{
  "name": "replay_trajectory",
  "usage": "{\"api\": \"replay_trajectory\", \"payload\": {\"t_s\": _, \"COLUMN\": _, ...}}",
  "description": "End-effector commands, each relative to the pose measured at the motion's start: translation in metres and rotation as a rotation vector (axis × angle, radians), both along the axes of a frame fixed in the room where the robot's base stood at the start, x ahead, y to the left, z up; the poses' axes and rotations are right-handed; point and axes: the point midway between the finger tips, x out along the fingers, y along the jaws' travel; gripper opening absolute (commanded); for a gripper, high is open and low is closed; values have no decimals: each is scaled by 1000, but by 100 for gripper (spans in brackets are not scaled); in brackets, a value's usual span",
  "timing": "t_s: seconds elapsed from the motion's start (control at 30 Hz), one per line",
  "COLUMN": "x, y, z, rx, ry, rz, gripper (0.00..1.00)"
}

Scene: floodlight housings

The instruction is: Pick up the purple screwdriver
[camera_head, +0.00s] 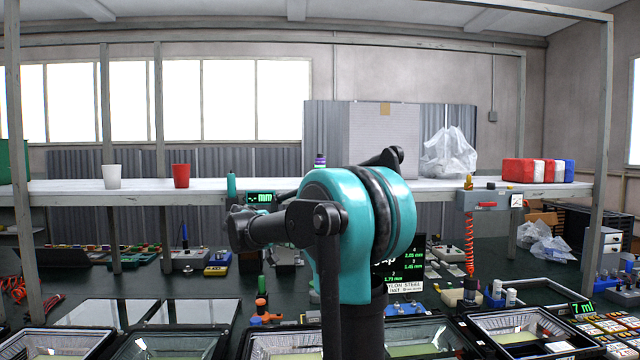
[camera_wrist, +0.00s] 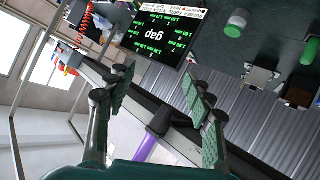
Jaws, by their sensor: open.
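In the wrist view, my gripper (camera_wrist: 158,84) is open, its two green-padded fingers spread apart. A purple thing with a dark grey end, probably the purple screwdriver (camera_wrist: 145,147), shows in the gap between the fingers, nearer their bases in the picture. Neither finger visibly touches it, and how far away it is cannot be told. In the head view, a small upright purple thing (camera_head: 320,158) with a pale band stands on the long shelf, just above my teal arm. It may be the same thing. My arm hides the gripper in the head view.
The white shelf (camera_head: 250,187) carries a white cup (camera_head: 112,177), a red cup (camera_head: 181,176), a plastic bag (camera_head: 449,152) and a red, white and blue bundle (camera_head: 537,171). A display screen (camera_wrist: 155,35) is beyond the fingers. Floodlight housings (camera_head: 175,343) line the near bench.

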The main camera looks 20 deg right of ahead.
Motion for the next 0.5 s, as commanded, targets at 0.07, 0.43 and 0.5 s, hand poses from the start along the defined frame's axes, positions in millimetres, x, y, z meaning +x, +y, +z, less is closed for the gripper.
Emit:
{"api": "replay_trajectory", "payload": {"t_s": 0.07, "x": 40, "y": 7, "z": 56, "rx": -87, "ry": -134, "rz": -44, "gripper": 53}}
{"api": "replay_trajectory", "payload": {"t_s": 0.43, "x": 108, "y": 32, "z": 181, "rx": -269, "ry": -500, "rz": -91, "gripper": 53}}
{"api": "replay_trajectory", "payload": {"t_s": 0.5, "x": 112, "y": 26, "z": 183, "rx": -271, "ry": -507, "rz": -92, "gripper": 53}}
